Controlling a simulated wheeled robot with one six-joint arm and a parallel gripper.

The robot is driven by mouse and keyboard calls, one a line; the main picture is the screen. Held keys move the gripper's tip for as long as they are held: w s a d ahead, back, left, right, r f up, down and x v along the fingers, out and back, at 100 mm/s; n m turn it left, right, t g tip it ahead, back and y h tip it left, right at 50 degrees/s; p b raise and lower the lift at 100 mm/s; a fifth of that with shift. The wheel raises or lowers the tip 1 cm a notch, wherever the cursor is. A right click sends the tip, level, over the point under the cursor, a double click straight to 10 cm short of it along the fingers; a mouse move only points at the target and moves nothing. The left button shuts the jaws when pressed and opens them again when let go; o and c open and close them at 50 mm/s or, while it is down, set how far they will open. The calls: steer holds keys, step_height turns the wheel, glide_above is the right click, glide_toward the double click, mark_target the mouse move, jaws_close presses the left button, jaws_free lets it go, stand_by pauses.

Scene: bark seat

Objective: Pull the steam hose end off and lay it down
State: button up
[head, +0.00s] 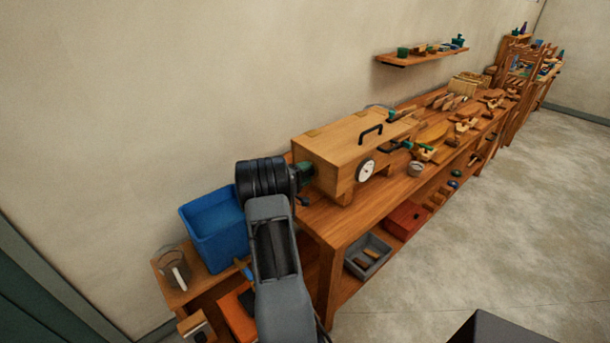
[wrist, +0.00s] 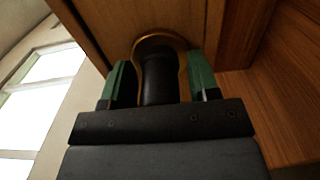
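The wooden steam box (head: 345,150) stands on the workbench, with a dark handle on top and a round white gauge on its front. My gripper (head: 306,172) is at the box's left end, its green fingertips close to the end face. In the wrist view, the black hose end (wrist: 159,78) sits in a brass-coloured collar (wrist: 158,38) on the box. My gripper (wrist: 160,82) has one finger on each side of the hose end, with narrow gaps showing beside it, so it looks open around it. The rest of the hose is hidden behind my gripper.
A blue bin (head: 215,230) and a clear jug (head: 175,270) stand on a low wooden stand at the left. The workbench (head: 370,215) carries a small tin (head: 415,170) and several tools right of the box. A grey tray (head: 368,255) is on its lower shelf.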

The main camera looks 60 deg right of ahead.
steer(key=c, duration=1)
steer(key=shift+a, duration=0.1)
steer(key=shift+b+v, duration=1.55)
steer(key=shift+v, duration=1.3)
steer(key=shift+w, duration=0.1)
